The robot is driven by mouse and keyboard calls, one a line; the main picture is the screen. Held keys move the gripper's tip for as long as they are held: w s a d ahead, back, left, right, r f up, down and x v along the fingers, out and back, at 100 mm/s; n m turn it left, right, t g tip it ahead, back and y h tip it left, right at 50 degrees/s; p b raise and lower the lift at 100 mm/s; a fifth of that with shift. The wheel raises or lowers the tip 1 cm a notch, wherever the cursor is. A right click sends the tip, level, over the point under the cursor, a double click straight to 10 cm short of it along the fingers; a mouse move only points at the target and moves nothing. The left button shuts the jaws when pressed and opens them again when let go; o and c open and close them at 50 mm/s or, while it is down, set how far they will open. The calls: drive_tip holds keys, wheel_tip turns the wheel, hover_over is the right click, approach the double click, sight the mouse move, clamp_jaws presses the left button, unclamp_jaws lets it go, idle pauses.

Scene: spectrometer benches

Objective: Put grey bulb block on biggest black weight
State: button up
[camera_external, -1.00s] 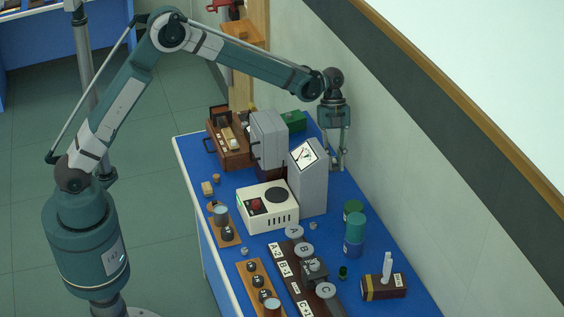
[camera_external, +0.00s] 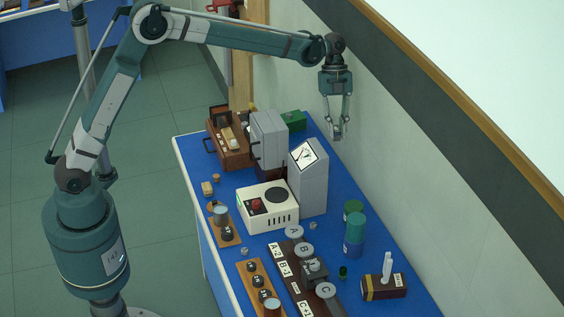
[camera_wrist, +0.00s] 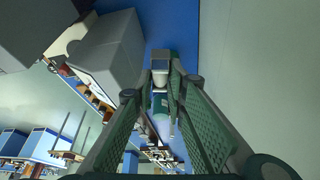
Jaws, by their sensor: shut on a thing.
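My gripper (camera_external: 337,133) is raised above the back right side of the blue bench, beside the wall. In the wrist view my gripper (camera_wrist: 163,72) is shut on a small grey-white block (camera_wrist: 160,63), which looks like the grey bulb block. Several black weights (camera_external: 257,281) stand in a row on a wooden strip at the front left. Another black weight (camera_external: 227,234) stands on a short wooden board with a beaker. I cannot tell for sure which is biggest.
Tall grey instruments (camera_external: 313,185) and a cream box (camera_external: 267,209) stand between my gripper and the weights. A green and blue bottle (camera_external: 355,235) stands to the right. The wall (camera_external: 400,200) is close on the right.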

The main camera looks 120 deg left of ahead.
drive_tip(key=shift+r, duration=0.75)
drive_tip(key=shift+d+r, duration=0.2)
drive_tip(key=shift+d, duration=0.1)
drive_tip(key=s+d+m+p, duration=0.1)
drive_tip(key=s+d, duration=0.7)
drive_tip(key=d, duration=0.5)
drive_tip(key=s+d+p, duration=0.1)
drive_tip(key=s+d, duration=0.6)
drive_tip(key=d, duration=0.6)
drive_tip(key=s+d+m+p, duration=0.1)
drive_tip(key=s+d, duration=0.7)
drive_tip(key=d, duration=0.5)
wheel_tip(320, 180, down, 11)
drive_tip(key=shift+w+a+f+g, duration=0.15)
drive_tip(key=shift+a+g, duration=0.15)
drive_tip(key=shift+g, duration=0.1)
drive_tip(key=shift+f+b, duration=0.4)
drive_tip(key=shift+f, duration=2.5)
drive_tip(key=shift+f, duration=0.15)
